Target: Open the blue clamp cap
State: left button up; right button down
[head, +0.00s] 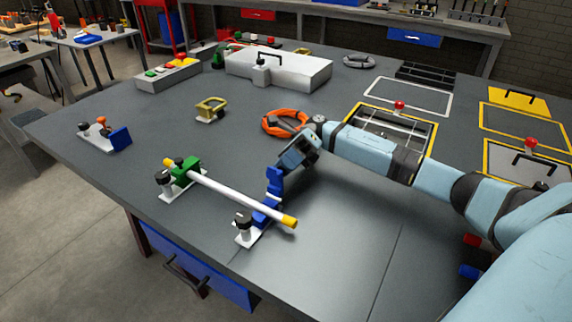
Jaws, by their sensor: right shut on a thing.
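The blue clamp cap (273,181) stands up above its blue clamp base (262,214) near the front of the table. My right gripper (283,168) reaches in from the right and is shut on the upper part of the cap; its fingertips are partly hidden. A white tube (233,193) with yellow ends lies across the blue clamp and the green clamp (185,171). The tube's near end sticks out past the blue clamp. A black knob (243,220) stands beside the blue clamp on a white plate. My left gripper is not in view.
An orange cable coil (283,122) lies behind my right gripper. A yellow bracket (210,108) and a large pale block (277,70) stand farther back. Yellow-framed bays (432,140) are at the right. The tabletop (330,225) right of the blue clamp is clear.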

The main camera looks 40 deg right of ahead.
jog(key=c, duration=1.2)
grip_release()
jog(key=b+v, duration=0.1)
jog(key=v, duration=1.3)
jog(key=shift+a, duration=0.1)
